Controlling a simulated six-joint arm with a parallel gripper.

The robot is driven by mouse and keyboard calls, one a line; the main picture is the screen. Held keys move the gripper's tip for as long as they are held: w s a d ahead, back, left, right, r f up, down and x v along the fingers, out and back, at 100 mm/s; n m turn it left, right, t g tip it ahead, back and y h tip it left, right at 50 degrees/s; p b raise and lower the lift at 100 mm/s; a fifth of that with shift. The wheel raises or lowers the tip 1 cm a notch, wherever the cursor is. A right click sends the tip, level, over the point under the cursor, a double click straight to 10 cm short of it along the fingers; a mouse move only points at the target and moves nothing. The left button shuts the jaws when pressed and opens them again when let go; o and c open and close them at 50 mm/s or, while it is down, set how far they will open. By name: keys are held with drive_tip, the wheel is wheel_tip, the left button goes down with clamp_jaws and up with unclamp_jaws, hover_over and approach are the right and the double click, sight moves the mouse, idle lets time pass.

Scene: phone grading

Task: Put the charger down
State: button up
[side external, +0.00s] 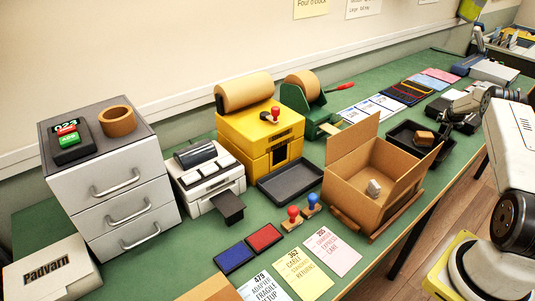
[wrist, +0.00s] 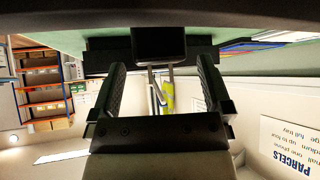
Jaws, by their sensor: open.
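My gripper (side external: 445,127) is at the right of the bench, low by a black tray (side external: 400,133), in the side external view. In the wrist view its two dark fingers (wrist: 161,68) stand wide apart. A small black block (wrist: 158,42) shows between and beyond the fingertips, with a visible gap on each side; it may be the charger, but I cannot tell for sure. A brown block (side external: 425,137) is by the tray, close to the fingers. A small pale grey block (side external: 374,187) lies inside the open cardboard box (side external: 350,194).
The cardboard box has raised flaps left of my gripper. An empty dark tray (side external: 290,180), a label printer (side external: 208,175), two stamps and ink pads (side external: 264,237) stand further left. Printed cards (side external: 302,272) lie along the front edge. Coloured mats (side external: 405,92) lie behind the gripper.

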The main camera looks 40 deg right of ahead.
idle(0.3)
clamp_jaws()
idle(0.3)
drive_tip(key=shift+r, duration=0.1)
wheel_tip(320, 180, up, 10)
idle(0.6)
idle(0.4)
